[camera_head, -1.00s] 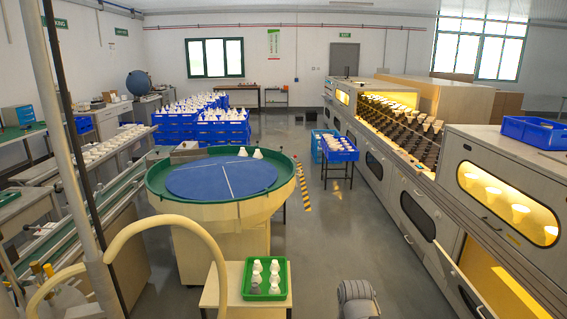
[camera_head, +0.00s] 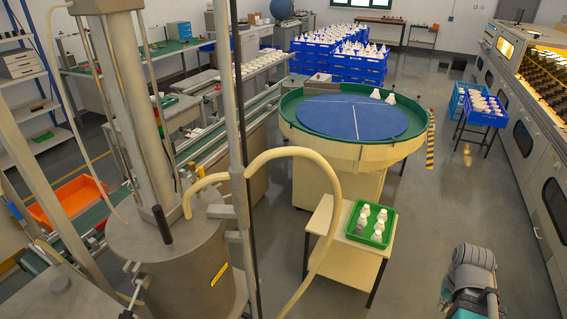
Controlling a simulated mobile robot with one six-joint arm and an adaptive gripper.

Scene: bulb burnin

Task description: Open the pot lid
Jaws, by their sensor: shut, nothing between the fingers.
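A large grey metal pot (camera_head: 185,275) stands at the lower left in the head view, with a yellow label on its side. Its flat top, which looks like the lid (camera_head: 180,235), appears closed. A black upright handle (camera_head: 163,225) stands on the top. A cream hose (camera_head: 290,152) runs from a fitting on the top, and a thick metal column rises behind it. Part of my arm (camera_head: 472,275) shows at the bottom right, well apart from the pot. My gripper is not in view.
A thin upright pole (camera_head: 238,150) and the hose stand at the pot's right side. A small table (camera_head: 345,262) holds a green tray (camera_head: 388,238) of white bulbs. A round green-rimmed table (camera_head: 288,110) stands behind. An orange bin (camera_head: 62,205) is at left. Floor around my arm is clear.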

